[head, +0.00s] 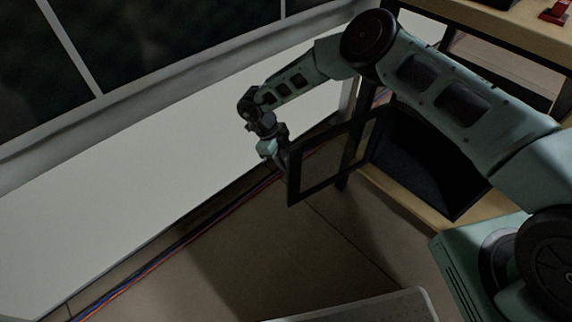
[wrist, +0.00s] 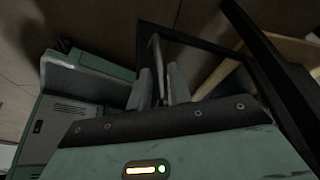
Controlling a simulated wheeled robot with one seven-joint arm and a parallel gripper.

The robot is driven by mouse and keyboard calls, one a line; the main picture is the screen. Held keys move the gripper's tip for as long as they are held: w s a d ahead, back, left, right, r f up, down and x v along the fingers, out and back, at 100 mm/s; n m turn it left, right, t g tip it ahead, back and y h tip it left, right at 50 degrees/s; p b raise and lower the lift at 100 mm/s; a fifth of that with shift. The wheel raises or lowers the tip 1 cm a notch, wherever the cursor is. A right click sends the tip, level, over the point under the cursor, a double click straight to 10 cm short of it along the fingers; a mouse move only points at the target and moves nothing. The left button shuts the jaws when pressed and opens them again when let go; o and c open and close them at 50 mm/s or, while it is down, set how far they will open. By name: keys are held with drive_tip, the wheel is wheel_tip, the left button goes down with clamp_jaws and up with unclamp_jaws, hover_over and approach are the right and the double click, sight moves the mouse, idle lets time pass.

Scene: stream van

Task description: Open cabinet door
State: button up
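The cabinet door (head: 295,180) is a dark rectangular frame around a see-through middle. It stands swung out from the cabinet (head: 425,150), whose dark inside shows. My gripper (head: 280,160) is at the door's outer, free edge. In the wrist view, the two fingers of my gripper (wrist: 159,88) stand close on either side of a thin grey bar, which looks like the door handle (wrist: 157,58). The dark door frame (wrist: 270,65) runs behind and to the right of the fingers. The exact contact is small and dim.
A white wall panel (head: 120,210) under dark windows (head: 170,40) runs close along the left of my arm. Coloured cables (head: 150,265) lie along its foot. The brown floor (head: 250,250) in front of the door is clear. A pale surface edge (head: 370,307) shows at the bottom.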

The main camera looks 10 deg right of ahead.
drive_tip(key=p+v, duration=0.2)
drive_tip(key=v, duration=1.2)
drive_tip(key=shift+a, duration=0.1)
